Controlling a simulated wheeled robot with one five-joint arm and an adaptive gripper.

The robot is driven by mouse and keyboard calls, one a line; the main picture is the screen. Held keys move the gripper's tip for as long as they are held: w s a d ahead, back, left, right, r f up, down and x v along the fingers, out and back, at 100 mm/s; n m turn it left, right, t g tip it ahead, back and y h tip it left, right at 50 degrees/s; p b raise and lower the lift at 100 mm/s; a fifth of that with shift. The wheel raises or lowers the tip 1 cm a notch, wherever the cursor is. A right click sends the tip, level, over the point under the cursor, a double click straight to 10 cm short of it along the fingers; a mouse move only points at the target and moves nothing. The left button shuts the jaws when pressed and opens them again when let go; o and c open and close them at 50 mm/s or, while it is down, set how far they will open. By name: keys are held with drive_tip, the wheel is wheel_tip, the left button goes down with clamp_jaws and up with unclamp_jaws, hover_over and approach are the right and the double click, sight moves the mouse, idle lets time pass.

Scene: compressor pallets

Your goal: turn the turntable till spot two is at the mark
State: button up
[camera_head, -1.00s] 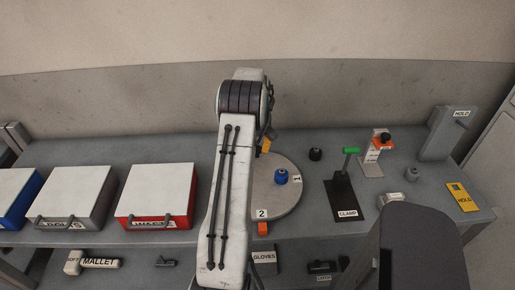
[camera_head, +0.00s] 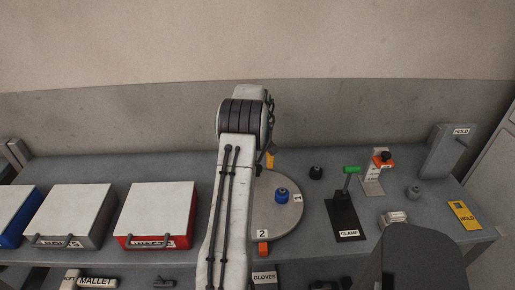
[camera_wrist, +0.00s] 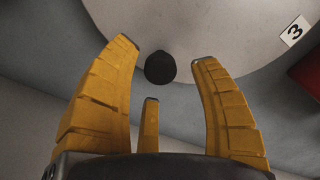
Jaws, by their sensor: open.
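The turntable (camera_head: 285,222) is a round grey disc on the bench, partly behind my arm. Its label 2 (camera_head: 262,233) is at the front rim, just behind an orange block (camera_head: 263,249) that looks like the mark. Label 1 (camera_head: 298,198) is at the right, beside a blue part (camera_head: 282,195) on the disc. Label 3 (camera_wrist: 295,30) shows on the disc in the wrist view. My gripper (camera_wrist: 160,50) is open, with yellow fingers either side of a dark round knob (camera_wrist: 160,67) at the disc's rim. No contact is visible. In the head view my arm hides most of the gripper.
A red bin (camera_head: 150,243) stands left of my arm, with grey and blue bins beyond. A black part (camera_head: 316,172), the clamp (camera_head: 345,215) with green handle, and an orange-topped stand (camera_head: 378,172) are right of the turntable. The wall is behind.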

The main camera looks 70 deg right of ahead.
wheel_tip(320, 180, up, 10)
idle(0.5)
idle(0.7)
